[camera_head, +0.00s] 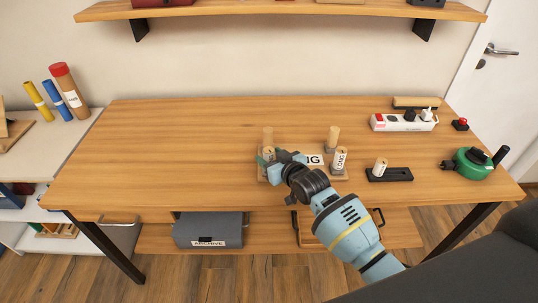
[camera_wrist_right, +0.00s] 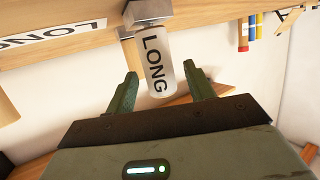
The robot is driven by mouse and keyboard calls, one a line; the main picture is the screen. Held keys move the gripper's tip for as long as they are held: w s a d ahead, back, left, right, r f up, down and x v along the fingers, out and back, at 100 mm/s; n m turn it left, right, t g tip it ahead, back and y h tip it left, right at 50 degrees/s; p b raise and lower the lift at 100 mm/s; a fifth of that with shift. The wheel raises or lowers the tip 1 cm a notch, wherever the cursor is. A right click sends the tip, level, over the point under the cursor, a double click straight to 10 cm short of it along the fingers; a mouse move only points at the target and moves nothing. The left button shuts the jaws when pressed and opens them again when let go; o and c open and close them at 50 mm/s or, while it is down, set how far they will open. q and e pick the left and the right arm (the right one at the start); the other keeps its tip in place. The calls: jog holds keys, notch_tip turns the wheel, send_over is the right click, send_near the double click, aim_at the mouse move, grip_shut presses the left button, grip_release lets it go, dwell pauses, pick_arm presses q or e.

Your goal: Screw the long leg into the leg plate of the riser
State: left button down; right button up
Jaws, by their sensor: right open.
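The riser (camera_head: 300,172) lies on the desk with its legs pointing up, mostly behind my right arm. A pale round leg marked LONG (camera_wrist_right: 155,65) stands at a metal leg plate (camera_wrist_right: 148,12) in the inverted right wrist view; how deep it sits I cannot tell. My right gripper (camera_head: 268,157) is at the riser's front left corner. In the right wrist view its open fingers (camera_wrist_right: 160,88) are on either side of that leg, with gaps showing. Another leg marked LONG (camera_head: 340,158) stands at the front right, and plain legs stand behind (camera_head: 268,135) (camera_head: 333,138). My left gripper is not in view.
A short marked leg (camera_head: 380,165) stands in a black holder (camera_head: 398,175) to the right. A power strip (camera_head: 404,122), red button (camera_head: 460,124) and green tool (camera_head: 473,164) occupy the right side. The desk's left half is clear. A shelf (camera_head: 280,11) hangs above.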

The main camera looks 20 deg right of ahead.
jog(key=v, duration=0.6)
jog(key=shift+p, duration=0.3)
jog(key=shift+r, duration=0.1)
